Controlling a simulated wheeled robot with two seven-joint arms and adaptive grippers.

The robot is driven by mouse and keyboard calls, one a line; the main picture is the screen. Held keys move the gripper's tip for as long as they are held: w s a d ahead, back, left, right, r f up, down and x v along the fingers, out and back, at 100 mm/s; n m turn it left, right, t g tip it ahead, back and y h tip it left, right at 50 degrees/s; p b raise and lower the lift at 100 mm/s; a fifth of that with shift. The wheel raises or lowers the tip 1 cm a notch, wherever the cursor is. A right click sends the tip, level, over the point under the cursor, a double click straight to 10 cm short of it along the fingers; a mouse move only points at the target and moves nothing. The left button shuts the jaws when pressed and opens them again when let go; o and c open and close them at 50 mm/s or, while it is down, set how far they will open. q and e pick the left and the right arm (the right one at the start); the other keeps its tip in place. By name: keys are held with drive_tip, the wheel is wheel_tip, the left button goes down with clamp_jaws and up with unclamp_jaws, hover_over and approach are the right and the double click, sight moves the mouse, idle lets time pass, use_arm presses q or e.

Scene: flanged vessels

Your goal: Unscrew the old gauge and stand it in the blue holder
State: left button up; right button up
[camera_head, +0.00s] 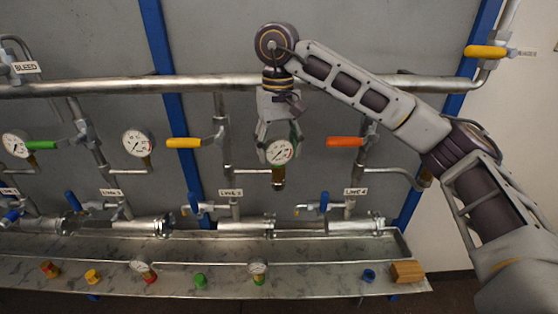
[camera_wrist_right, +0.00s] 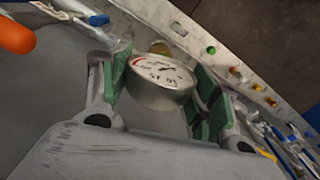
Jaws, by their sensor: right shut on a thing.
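The old gauge, round with a white face (camera_head: 281,151), sits upright just above a brass fitting (camera_head: 279,178) on the side pipe of line 3. I cannot tell whether its thread is still in the fitting. My right gripper (camera_head: 277,148) comes down from above and is shut on the gauge. In the right wrist view the gauge (camera_wrist_right: 160,78) sits between the green finger pads. The blue holder (camera_head: 369,275) stands on the bench tray at the right, with nothing seen in it. My left gripper is not in view.
The tray (camera_head: 320,277) also bears a wooden block (camera_head: 407,272), a gauge in a red holder (camera_head: 147,273), another in a green holder (camera_head: 258,271) and several small coloured pieces. An orange valve handle (camera_head: 345,142) is close right of the gauge; a yellow one (camera_head: 184,143) is left.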

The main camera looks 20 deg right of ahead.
drive_tip(key=shift+r+p, duration=1.05)
drive_tip(key=shift+r, duration=0.15)
idle(0.6)
drive_tip(key=shift+r+p, duration=1.75)
drive_tip(key=shift+r, duration=0.2)
drive_tip(key=shift+f, duration=0.2)
